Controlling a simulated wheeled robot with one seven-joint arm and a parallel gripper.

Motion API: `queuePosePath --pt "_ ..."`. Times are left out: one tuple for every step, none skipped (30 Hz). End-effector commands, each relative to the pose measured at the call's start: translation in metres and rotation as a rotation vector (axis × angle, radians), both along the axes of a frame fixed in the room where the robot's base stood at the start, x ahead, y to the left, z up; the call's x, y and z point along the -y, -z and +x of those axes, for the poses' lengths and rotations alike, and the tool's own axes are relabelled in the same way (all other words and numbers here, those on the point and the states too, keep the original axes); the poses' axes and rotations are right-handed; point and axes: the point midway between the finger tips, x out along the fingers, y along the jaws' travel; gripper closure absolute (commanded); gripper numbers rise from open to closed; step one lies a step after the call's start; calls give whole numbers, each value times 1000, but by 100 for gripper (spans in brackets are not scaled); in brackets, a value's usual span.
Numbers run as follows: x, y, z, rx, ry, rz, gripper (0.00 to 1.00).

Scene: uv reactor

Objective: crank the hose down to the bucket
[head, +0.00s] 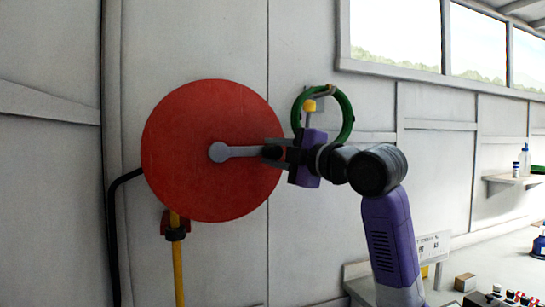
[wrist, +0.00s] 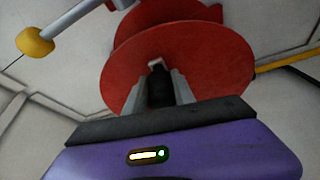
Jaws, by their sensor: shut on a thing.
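A large red hose reel (head: 190,150) is mounted on the wall in the head view. A grey crank arm (head: 238,151) runs from its hub to the right, about level. My gripper (head: 275,152) is shut on the dark crank handle (wrist: 159,88) at the outer end of that arm. The red reel discs (wrist: 215,62) also fill the middle of the wrist view. A yellow hose (head: 178,265) hangs straight down from a red and black fitting (head: 175,226) below the reel. Its lower end is out of the picture. No bucket is in view.
A green coiled ring (head: 347,108) hangs on the wall behind my gripper, near a yellow-knobbed part (head: 309,106). A black pipe (head: 112,230) runs down left of the reel. A workbench (head: 475,258) with small items stands at the lower right. A shelf (head: 516,180) holds bottles.

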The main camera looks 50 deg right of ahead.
Motion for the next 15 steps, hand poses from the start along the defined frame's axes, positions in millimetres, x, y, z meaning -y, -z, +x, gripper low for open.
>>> queuePosePath --pt "0 -5 0 -4 0 -12 100" --pt "-1 -5 0 -8 -1 -19 100" --pt "-1 -6 0 -12 -1 -27 100" --pt "-1 -7 0 -15 -1 -32 100" --pt "-1 -7 0 -18 -1 -35 100" --pt "-1 -7 0 -21 -1 -39 100" --pt "-1 -8 0 -22 -1 -40 100" --pt "-1 -8 0 -24 -1 -42 100" --pt "-1 -8 0 -25 -1 -44 100" --pt "-1 -8 0 -25 -1 -44 100" --pt "-1 -8 0 -25 -1 -45 100" --pt "-1 -8 0 -25 -1 -45 100" --pt "-1 -8 0 -25 -1 -45 100" --pt "-1 -8 0 -24 -1 -45 100" --pt "-1 -8 0 -24 -1 -45 100"
